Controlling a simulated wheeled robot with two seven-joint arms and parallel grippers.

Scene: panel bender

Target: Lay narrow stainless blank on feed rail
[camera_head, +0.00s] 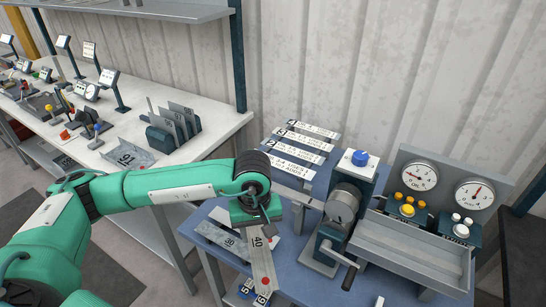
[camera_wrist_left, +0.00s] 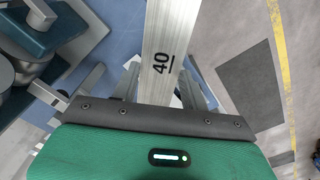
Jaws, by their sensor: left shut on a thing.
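My left gripper (camera_head: 257,230) is shut on a narrow stainless blank (camera_head: 262,268), a flat metal strip marked 40 with a red dot near its lower end. The strip hangs over the front of the blue table. In the left wrist view the blank (camera_wrist_left: 166,35) runs away between the fingers, its 40 mark facing the camera. A grey rail (camera_head: 298,196) sticks out leftward from the bender (camera_head: 345,204); I cannot tell its full shape, as my wrist covers part of that area. My right gripper is not in view.
Another metal piece marked 30 (camera_head: 222,238) lies on the blue table (camera_head: 205,214). Several labelled strips (camera_head: 300,145) lie behind the rail. A crank handle (camera_head: 346,262), a grey tray (camera_head: 410,255) and two gauges stand right. A white workbench (camera_head: 205,150) is at left.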

